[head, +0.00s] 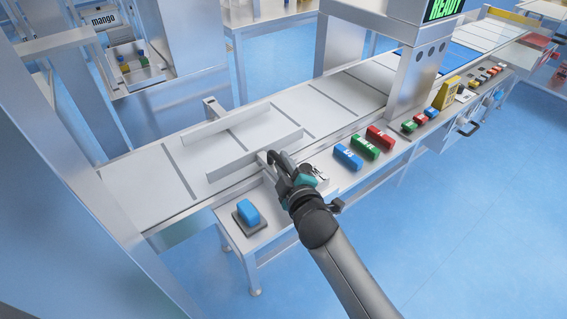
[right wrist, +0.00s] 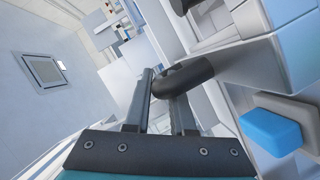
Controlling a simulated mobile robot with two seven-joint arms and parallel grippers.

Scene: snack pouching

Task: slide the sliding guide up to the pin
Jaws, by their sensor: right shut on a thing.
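The sliding guide (head: 255,156) is a long light-grey rail lying lengthwise over the near side of the conveyor. A second, similar rail (head: 212,127) stands across from it, farther back. A dark curved handle (right wrist: 188,75) sits on the guide's near side. My right gripper (head: 282,164) is at this handle, beside the conveyor's near edge. In the right wrist view the handle passes between the fingers of my right gripper (right wrist: 165,92), which are shut on it. I cannot make out the pin; my gripper hides part of the small plate there. My left gripper is out of view.
A blue button (head: 248,212) on a dark base is left of my gripper on the near ledge. Blue (head: 348,156), green (head: 365,146) and red (head: 380,138) blocks are to the right. The conveyor belt (head: 140,185) holds no pouches nearby. A metal post (head: 413,85) stands farther right.

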